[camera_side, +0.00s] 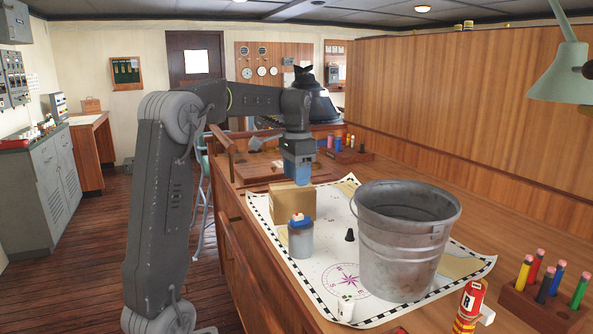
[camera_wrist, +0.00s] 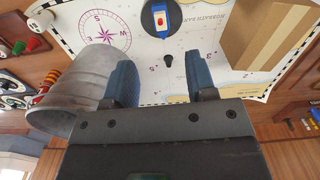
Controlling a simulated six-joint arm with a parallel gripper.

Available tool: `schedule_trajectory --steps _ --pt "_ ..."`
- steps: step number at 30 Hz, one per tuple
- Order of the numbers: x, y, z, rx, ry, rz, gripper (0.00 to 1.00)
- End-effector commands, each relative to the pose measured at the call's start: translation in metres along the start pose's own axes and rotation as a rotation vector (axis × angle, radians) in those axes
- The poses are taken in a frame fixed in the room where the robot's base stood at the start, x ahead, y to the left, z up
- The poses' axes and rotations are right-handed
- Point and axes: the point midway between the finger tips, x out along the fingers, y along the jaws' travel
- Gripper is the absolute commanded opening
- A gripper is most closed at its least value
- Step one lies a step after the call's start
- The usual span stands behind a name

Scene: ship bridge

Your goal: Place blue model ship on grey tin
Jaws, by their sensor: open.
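The blue model ship (camera_side: 299,219) has a white and red top and rests on the grey tin (camera_side: 301,244), a short cylinder on the chart. In the wrist view the ship (camera_wrist: 160,18) lies within the tin's round dark top (camera_wrist: 147,22), apart from my fingers. My gripper (camera_side: 299,181) is open and empty, above and behind the tin near the cardboard box.
A cardboard box (camera_side: 292,203) stands just behind the tin. A large metal bucket (camera_side: 405,255) is to its right, with a small black piece (camera_side: 350,236) between. The chart (camera_side: 330,272) lies under them. A pencil block (camera_side: 540,306) and red can (camera_side: 468,306) are at front right.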

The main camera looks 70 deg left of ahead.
Motion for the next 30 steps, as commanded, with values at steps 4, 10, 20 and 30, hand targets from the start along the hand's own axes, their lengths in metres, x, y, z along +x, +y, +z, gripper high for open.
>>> schedule_trajectory --steps 4,10,20,30 --pt "-0.011 0.004 0.0 0.002 0.005 -0.003 0.51" --pt "-0.02 0.075 0.011 0.021 0.083 -0.049 0.51" --pt "0.013 0.23 0.098 0.044 0.362 -0.058 0.51" --pt "0.051 0.272 0.15 0.042 0.493 0.01 0.51"
